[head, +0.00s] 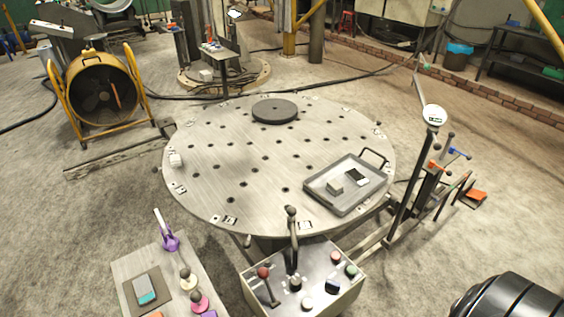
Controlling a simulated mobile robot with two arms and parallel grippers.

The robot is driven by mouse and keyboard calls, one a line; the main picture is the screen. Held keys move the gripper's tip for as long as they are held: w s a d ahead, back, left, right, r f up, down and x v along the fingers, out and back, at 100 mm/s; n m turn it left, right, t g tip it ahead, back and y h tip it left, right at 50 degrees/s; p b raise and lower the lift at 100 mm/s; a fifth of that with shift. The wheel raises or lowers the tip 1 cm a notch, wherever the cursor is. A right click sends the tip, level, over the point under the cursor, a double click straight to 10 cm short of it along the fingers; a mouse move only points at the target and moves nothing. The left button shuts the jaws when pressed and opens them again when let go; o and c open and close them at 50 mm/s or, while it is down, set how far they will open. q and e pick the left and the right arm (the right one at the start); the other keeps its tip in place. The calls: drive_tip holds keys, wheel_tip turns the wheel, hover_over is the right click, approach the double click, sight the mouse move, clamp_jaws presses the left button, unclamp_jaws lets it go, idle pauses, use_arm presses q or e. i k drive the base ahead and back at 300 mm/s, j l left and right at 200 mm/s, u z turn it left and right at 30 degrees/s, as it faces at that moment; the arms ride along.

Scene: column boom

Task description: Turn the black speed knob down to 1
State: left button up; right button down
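A grey control box (318,262) stands at the bottom centre, in front of the round table. A small dark knob (295,283) sits on its top face near the middle, with a pale part around it. Another dark control (332,286) with a pale face sits to its right. I cannot tell which of these is the speed knob; markings and pointer settings are too small to read. A tall lever (292,235) and a red-ball lever (264,273) rise beside the dark knob. Neither of my grippers is in view.
The box also carries red (336,257) and green (351,271) buttons. The round table (230,165) behind holds a tray (347,210) and a dark disc (275,111). A side table (130,268) with small items stands left; a post stand (403,195) stands right.

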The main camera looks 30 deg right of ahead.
sight(295, 284)
drive_tip(key=z, duration=1.1)
drive_tip(key=i+l+u, duration=0.1)
